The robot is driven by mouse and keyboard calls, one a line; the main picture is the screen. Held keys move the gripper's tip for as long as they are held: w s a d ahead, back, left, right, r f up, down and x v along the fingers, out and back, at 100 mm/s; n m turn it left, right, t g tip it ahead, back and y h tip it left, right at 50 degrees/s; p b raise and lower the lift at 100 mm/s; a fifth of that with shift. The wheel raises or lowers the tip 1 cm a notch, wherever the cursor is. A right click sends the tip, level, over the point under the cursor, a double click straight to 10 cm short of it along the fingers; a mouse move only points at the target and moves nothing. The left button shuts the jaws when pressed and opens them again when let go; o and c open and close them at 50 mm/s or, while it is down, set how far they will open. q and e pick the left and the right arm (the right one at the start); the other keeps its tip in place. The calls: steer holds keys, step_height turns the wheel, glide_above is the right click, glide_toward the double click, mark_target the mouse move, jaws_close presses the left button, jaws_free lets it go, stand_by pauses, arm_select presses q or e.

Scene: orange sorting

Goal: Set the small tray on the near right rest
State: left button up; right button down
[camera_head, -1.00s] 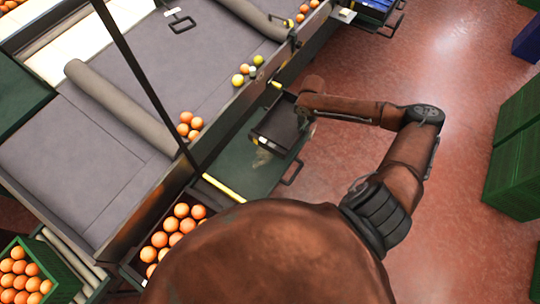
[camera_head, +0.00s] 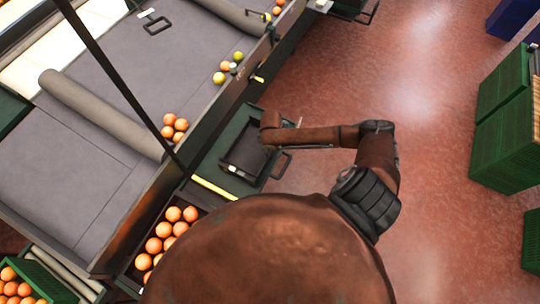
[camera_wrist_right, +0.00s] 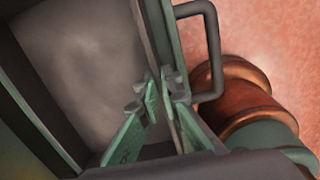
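The small tray (camera_head: 240,152) is dark and shallow and looks empty. It is over the green near right rest (camera_head: 209,164), lined up with its sides; I cannot tell whether it touches the surface. My right gripper (camera_wrist_right: 163,92) has its fingers on both sides of the tray wall at the tray's right side. In the wrist view the tray's bare grey inside (camera_wrist_right: 85,65) fills the left. In the head view my wrist hides the fingertips. My left gripper is not in view.
A crate of oranges (camera_head: 164,241) stands near left, and the grey sorting belt (camera_head: 90,175) runs along the left. Open red floor lies right.

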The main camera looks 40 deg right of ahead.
steer(key=shift+f, duration=0.65)
steer(key=shift+f, duration=0.1)
steer(key=c, duration=2.4)
jaws_free()
step_height(320, 180, up, 12)
steer(key=shift+s+r+p, duration=0.1)
steer(key=shift+r+p, duration=0.05)
steer(key=shift+p, duration=0.65)
